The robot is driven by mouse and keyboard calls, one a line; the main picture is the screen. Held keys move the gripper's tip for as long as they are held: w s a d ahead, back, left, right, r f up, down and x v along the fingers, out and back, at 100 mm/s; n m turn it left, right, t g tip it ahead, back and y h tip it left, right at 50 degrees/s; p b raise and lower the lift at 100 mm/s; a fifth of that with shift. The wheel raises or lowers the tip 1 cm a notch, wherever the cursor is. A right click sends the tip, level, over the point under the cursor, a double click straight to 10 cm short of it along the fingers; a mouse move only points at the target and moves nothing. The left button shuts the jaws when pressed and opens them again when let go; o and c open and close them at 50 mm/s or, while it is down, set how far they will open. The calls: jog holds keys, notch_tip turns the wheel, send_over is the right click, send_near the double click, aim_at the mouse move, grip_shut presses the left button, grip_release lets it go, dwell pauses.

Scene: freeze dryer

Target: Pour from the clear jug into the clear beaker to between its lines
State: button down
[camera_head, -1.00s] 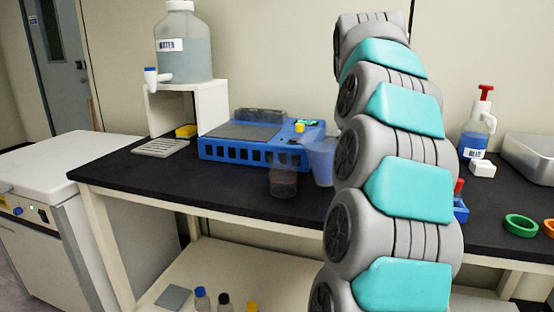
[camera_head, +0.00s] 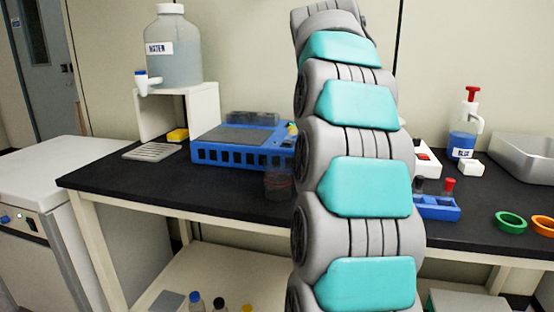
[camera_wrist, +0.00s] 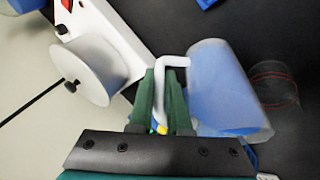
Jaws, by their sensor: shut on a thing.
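The clear jug (camera_wrist: 225,85), tinted blue, shows in the wrist view with its white handle (camera_wrist: 161,95) between the green fingers of my gripper (camera_wrist: 162,90), which is shut on it. The clear beaker (camera_wrist: 275,85) stands on the black bench just right of the jug in the wrist view, with thin red lines around it. It also shows in the head view (camera_head: 279,187), left of my arm and partly covered by it. It looks dark, and I see no clear liquid level. The jug and gripper are hidden behind my arm in the head view.
A blue rack-like unit (camera_head: 240,150) stands behind the beaker. A water carboy (camera_head: 173,55) sits on a white stand at left. Right of my arm are a blue vial holder (camera_head: 437,208), a blue pump bottle (camera_head: 464,140) and a green ring (camera_head: 510,222). The bench's front left is clear.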

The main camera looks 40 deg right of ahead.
jog(key=shift+a+r, duration=0.15)
jog(key=shift+r, duration=0.15)
